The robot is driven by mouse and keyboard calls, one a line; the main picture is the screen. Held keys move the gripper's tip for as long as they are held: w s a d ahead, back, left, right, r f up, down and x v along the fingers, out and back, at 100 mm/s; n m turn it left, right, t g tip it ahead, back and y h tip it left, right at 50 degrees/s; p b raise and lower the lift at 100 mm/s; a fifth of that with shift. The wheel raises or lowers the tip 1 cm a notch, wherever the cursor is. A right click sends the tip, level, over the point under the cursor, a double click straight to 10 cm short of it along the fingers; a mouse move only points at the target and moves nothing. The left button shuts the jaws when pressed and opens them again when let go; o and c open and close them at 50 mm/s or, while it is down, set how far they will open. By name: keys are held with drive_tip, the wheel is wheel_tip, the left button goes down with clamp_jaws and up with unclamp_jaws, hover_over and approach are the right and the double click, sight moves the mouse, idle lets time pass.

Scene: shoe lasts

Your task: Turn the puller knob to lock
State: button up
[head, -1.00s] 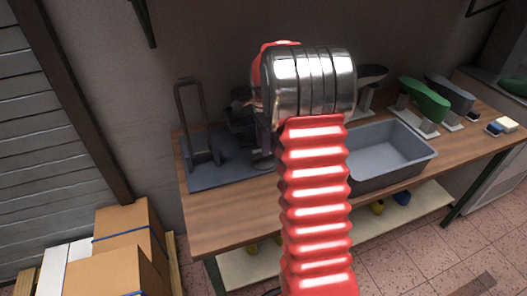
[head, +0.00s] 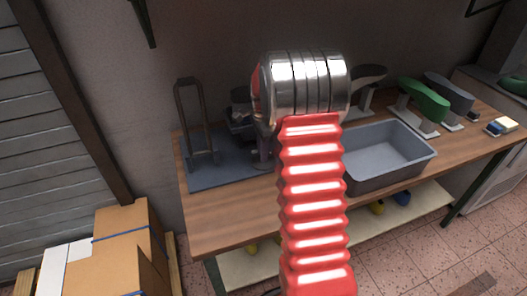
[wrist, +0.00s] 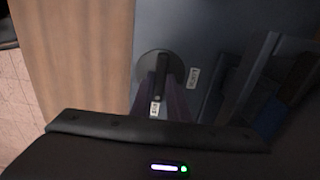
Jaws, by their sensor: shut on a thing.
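The puller knob (wrist: 152,65) is a dark round disc with a raised bar, seen from above in the wrist view on the blue-grey base plate (wrist: 200,30). The bar points down the picture, toward one small pale label (wrist: 155,108). A second label (wrist: 193,77) lies to the right of the disc. Their lettering is too small to read. My gripper (wrist: 163,94) is over the knob, its blurred fingers either side of the bar, shut on it. In the head view my arm hides most of the knob area.
The puller's upright frame (head: 180,120) stands on the plate at the left of the wooden bench (head: 235,228). A grey bin (head: 393,178) stands to the right, with a green shoe last (head: 424,100) behind it. Cardboard boxes (head: 115,250) stand on the floor at left.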

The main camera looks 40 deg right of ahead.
clamp_jaws()
drive_tip(key=shift+d, duration=0.2)
drive_tip(key=shift+a, duration=0.15)
